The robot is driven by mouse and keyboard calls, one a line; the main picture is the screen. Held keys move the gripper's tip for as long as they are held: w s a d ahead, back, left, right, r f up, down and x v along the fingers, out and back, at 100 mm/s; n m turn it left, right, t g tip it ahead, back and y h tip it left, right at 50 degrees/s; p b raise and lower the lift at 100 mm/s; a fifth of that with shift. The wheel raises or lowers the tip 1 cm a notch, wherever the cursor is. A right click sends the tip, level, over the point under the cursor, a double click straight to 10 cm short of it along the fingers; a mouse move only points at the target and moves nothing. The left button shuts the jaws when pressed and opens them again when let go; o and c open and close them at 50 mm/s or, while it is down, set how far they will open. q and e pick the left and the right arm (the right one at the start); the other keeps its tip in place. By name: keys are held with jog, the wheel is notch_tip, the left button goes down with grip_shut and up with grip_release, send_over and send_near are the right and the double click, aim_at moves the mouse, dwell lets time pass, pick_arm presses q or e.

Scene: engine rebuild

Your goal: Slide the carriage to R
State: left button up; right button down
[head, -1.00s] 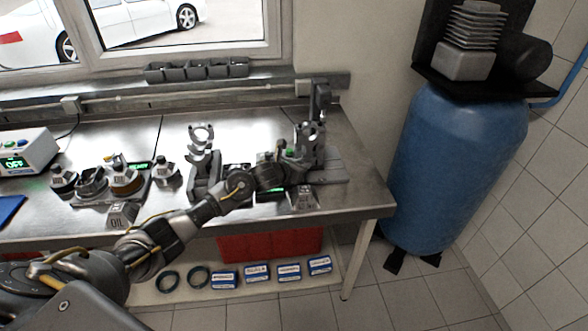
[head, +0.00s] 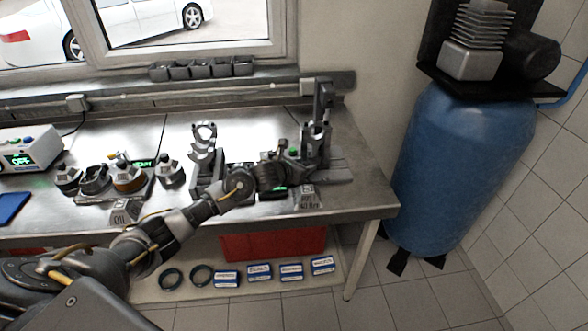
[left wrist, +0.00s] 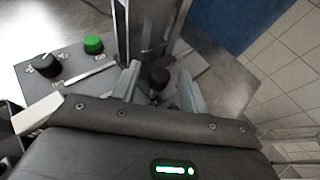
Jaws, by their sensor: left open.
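A metal fixture with a tall post (head: 323,98) stands at the right end of the bench. I cannot tell for sure which part of it is the carriage. My left gripper (head: 300,172) reaches in low at this fixture, partly hiding it. In the left wrist view my left gripper (left wrist: 159,74) is open, with one finger on each side of a dark round knob (left wrist: 160,77). I cannot tell whether the fingers touch it. A grey panel with a black dial (left wrist: 46,66) and a green button (left wrist: 93,45) lies to the left. My right gripper is not in view.
A metal stand (head: 204,150) is left of the fixture. Labelled pots (head: 127,176), an oil block (head: 124,212) and a display box (head: 30,150) fill the bench's left. A labelled block (head: 309,197) sits near the front edge. A blue tank (head: 450,160) stands right of the bench.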

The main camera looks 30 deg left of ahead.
pick_arm(q)
jog(key=b+v, duration=0.2)
jog(key=v, duration=0.7)
jog(key=shift+d, duration=0.15)
